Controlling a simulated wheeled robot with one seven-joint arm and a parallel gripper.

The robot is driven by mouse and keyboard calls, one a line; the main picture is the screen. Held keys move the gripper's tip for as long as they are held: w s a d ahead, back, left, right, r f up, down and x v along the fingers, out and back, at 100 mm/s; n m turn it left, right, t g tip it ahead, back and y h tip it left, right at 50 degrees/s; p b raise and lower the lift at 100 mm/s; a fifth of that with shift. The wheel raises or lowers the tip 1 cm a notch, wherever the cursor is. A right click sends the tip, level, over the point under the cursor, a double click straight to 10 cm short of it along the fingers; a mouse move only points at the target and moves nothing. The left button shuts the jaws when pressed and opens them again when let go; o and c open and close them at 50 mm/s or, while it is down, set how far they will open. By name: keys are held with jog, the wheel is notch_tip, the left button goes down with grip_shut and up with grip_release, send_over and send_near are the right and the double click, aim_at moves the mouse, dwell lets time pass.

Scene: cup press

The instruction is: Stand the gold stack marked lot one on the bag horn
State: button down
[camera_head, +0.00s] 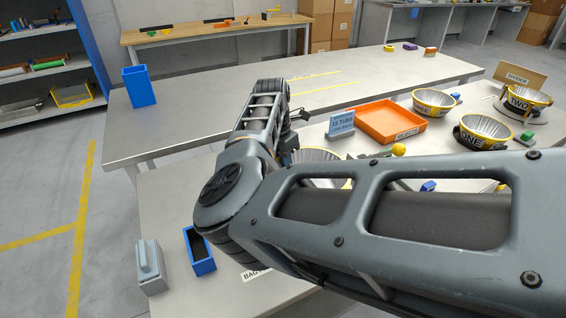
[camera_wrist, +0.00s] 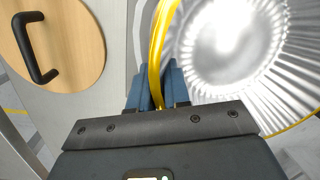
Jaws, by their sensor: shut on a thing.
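My gripper (camera_wrist: 158,82) is shut on the rim of a silver fluted stack with a yellow band (camera_wrist: 235,45). The stack spreads to the right of the fingers, and no mark on it shows. In the head view, a fluted stack with a yellow edge (camera_head: 318,155) shows beside the end of my arm, partly hidden by it; it looks like the held one. Another banded stack marked ONE (camera_head: 483,132) stands on the right table, with one marked TWO (camera_head: 526,101) behind it. A label beginning BAG (camera_head: 254,274) shows below my arm; I cannot make out the bag horn.
A third stack (camera_head: 433,103) is right of the tray. A wooden disc with a black handle (camera_wrist: 62,45) is left of the gripper.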

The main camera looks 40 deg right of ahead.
jog(key=c, duration=1.1)
grip_release()
notch_tip(320, 180, up, 12)
jog(key=a+b, duration=0.1)
jog(key=shift+w+a, duration=0.15)
jog(key=shift+w, duration=0.3)
